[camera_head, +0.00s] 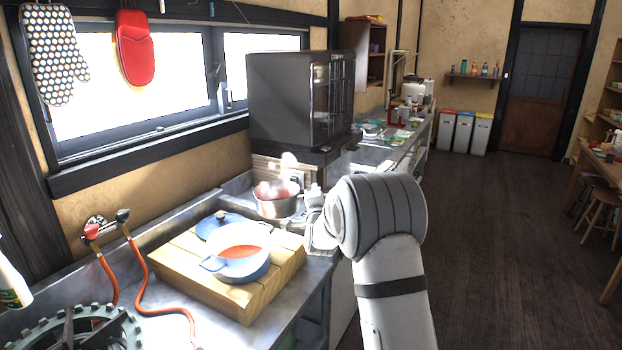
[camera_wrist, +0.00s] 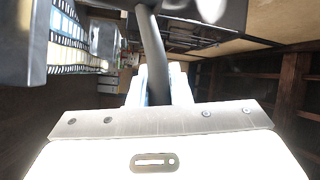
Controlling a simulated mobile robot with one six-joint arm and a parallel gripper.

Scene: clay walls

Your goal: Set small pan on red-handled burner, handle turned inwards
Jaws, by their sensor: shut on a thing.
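I cannot tell whether the pan touches the counter. A gas tap with a red handle (camera_head: 91,232) has an orange hose. A dark green burner (camera_head: 78,332) is partly in view at the lower left.
A wooden board (camera_head: 180,272) on the counter holds a blue pot (camera_head: 250,266) with orange-red contents and a blue lid (camera_head: 222,219). A second, dark-handled tap (camera_head: 122,216) has an orange hose curving across the counter. A dark glass-fronted cabinet (camera_head: 285,100) stands behind the pan.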

